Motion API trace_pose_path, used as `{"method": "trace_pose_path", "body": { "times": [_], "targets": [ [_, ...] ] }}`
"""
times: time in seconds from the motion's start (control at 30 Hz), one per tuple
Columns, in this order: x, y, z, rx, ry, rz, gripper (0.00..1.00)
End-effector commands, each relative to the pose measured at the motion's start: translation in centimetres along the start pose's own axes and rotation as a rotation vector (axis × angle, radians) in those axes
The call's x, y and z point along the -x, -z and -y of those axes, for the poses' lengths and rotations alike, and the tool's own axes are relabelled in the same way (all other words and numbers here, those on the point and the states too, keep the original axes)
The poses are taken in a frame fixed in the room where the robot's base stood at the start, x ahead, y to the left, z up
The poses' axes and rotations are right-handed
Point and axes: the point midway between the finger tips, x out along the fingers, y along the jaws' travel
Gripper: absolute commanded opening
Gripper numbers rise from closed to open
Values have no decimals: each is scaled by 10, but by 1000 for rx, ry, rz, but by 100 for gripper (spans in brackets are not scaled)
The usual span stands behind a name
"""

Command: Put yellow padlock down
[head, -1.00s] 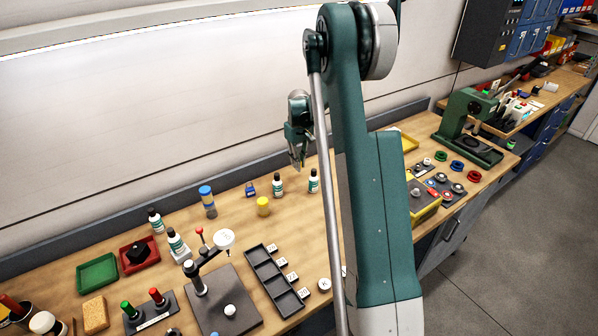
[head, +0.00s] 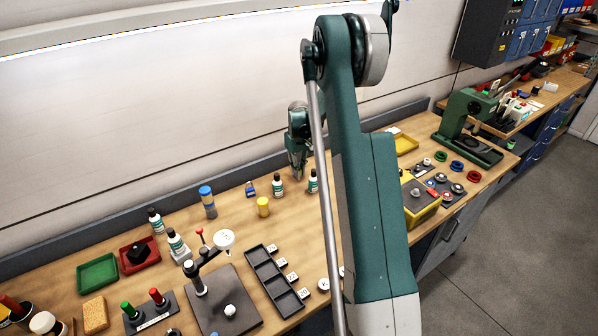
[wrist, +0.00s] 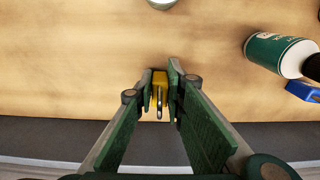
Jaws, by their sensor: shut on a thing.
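My gripper (head: 297,175) hangs over the back of the bench, behind and left of my large arm link in the head view. In the wrist view its fingertips (wrist: 161,78) are closed around a yellow padlock (wrist: 160,80). The padlock's yellow body shows between the tips, with its grey shackle toward the camera. In the head view the padlock cannot be made out. The wooden bench top (wrist: 60,60) lies beyond it; I cannot tell how large the gap is.
A white-and-green bottle (head: 277,185) and a blue padlock (head: 250,189) stand left of my gripper; another bottle (head: 313,181) is close on its right. A yellow jar (head: 263,207) stands in front. The back ledge (wrist: 50,138) runs behind. Bare wood surrounds the padlock in the wrist view.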

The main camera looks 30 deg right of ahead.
Motion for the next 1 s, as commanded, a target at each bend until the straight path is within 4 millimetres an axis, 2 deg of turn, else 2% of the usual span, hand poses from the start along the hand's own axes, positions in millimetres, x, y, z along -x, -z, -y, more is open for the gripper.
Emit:
{"method": "trace_pose_path", "body": {
  "times": [0.37,0.4,0.5,1.0],
  "targets": [
    [-4,0,0,0,0,0,0],
    [-3,0,0,0,0,0,18],
    [-3,0,0,0,0,0,28],
    [2,0,0,0,0,0,28]
  ]
}}
